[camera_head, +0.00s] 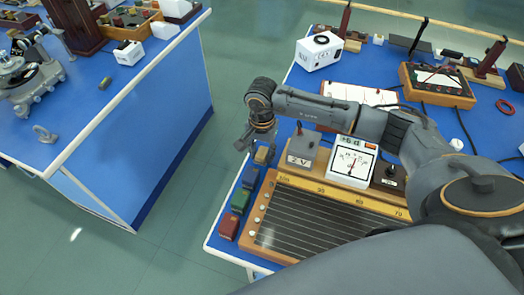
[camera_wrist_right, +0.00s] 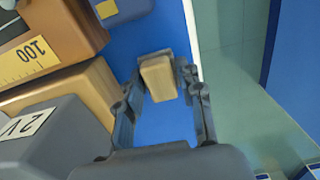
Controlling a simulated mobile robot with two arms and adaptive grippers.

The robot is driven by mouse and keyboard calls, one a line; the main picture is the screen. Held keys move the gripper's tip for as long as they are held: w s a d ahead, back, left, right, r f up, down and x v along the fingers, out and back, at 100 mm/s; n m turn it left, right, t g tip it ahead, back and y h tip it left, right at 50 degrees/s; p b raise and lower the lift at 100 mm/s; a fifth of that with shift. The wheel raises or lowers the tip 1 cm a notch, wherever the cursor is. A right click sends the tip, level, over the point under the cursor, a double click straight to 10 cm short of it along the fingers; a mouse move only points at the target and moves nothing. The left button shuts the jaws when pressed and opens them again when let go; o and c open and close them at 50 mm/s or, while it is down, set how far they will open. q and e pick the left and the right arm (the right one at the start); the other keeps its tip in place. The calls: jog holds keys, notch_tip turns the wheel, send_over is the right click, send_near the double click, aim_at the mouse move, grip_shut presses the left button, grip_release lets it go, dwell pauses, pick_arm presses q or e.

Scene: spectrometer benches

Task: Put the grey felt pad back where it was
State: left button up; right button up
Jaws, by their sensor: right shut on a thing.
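My right gripper (camera_head: 262,142) reaches down at the left edge of the right bench. In the right wrist view my right gripper (camera_wrist_right: 165,72) is shut on a small tan block (camera_wrist_right: 157,80), which lies between its fingertips above or on the blue bench top. In the head view the tan block (camera_head: 264,156) shows just below the fingers. I cannot make out a thing that is surely a grey felt pad. A small dark grey-green piece (camera_head: 105,83) lies on the left bench. My left gripper is not in view.
A blue block (camera_head: 249,178), a green block (camera_head: 240,201) and a red block (camera_head: 229,226) line the bench edge beside a wire board (camera_head: 310,221). A grey 2 V box (camera_head: 301,152) and a meter (camera_head: 350,162) stand close right. A floor gap (camera_head: 229,80) separates the benches.

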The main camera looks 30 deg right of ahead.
aim_at(262, 153)
jog(key=shift+f, duration=0.2)
jog(key=o, duration=1.1)
jog(key=shift+r, duration=0.1)
jog(key=shift+r, duration=0.15)
notch_tip(262, 153, up, 12)
jog(key=shift+r+b, duration=0.1)
jog(key=shift+b, duration=1.1)
jog(key=shift+s+f, duration=0.1)
jog(key=shift+f, duration=0.1)
